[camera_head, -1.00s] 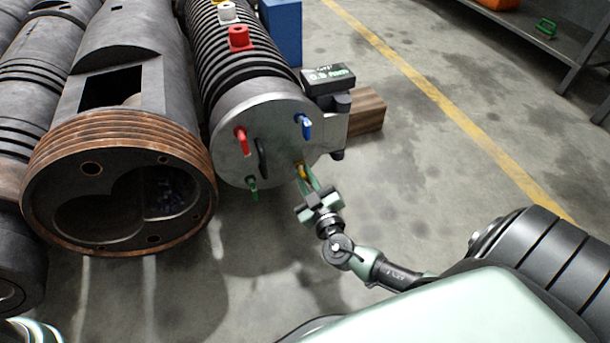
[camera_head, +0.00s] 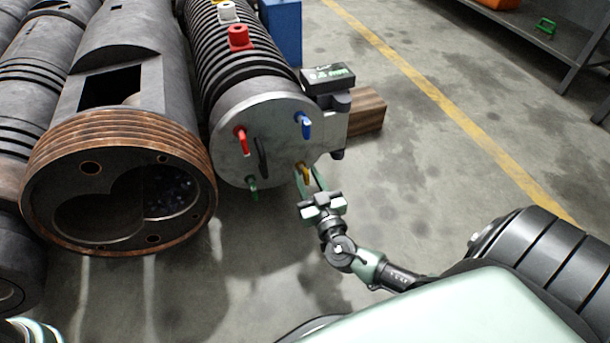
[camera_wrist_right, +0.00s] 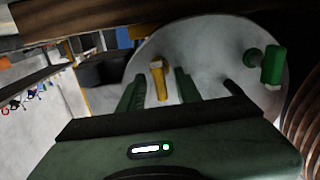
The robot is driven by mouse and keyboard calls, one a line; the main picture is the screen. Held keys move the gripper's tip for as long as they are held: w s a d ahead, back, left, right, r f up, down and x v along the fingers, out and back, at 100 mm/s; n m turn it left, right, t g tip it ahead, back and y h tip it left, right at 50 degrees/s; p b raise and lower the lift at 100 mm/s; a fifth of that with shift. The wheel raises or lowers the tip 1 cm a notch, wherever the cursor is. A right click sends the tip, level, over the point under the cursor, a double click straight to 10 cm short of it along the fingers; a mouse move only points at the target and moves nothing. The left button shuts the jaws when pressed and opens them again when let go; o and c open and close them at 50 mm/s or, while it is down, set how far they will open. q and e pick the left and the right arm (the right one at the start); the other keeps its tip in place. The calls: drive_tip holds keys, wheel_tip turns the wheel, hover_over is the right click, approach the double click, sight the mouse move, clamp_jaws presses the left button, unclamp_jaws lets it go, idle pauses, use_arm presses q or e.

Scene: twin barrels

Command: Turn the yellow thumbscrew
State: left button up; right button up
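The yellow thumbscrew (camera_head: 305,171) sits low on the right side of the round grey end plate (camera_head: 262,152) of the ribbed barrel. In the right wrist view the yellow thumbscrew (camera_wrist_right: 159,79) stands upright between the two green fingers of my right gripper (camera_wrist_right: 158,90). A gap shows on each side of it, so the fingers are open around it and not clamped. In the head view my right gripper (camera_head: 309,180) reaches up to the plate from below right and partly covers the screw.
Red (camera_head: 241,139), blue (camera_head: 305,125) and green (camera_head: 252,187) thumbscrews are on the same plate, with a dark handle (camera_head: 262,157) between them. A rusty-rimmed barrel (camera_head: 120,132) lies to the left. A display box (camera_head: 328,79) and wooden block (camera_head: 366,110) are at right.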

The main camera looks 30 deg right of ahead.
sight(308, 180)
drive_tip(key=b+v, duration=0.1)
drive_tip(key=v, duration=0.4)
drive_tip(key=shift+s+f+b, duration=0.15)
drive_tip(key=shift+b, duration=0.2)
drive_tip(key=shift+s+a, duration=0.1)
drive_tip(key=shift+s, duration=0.4)
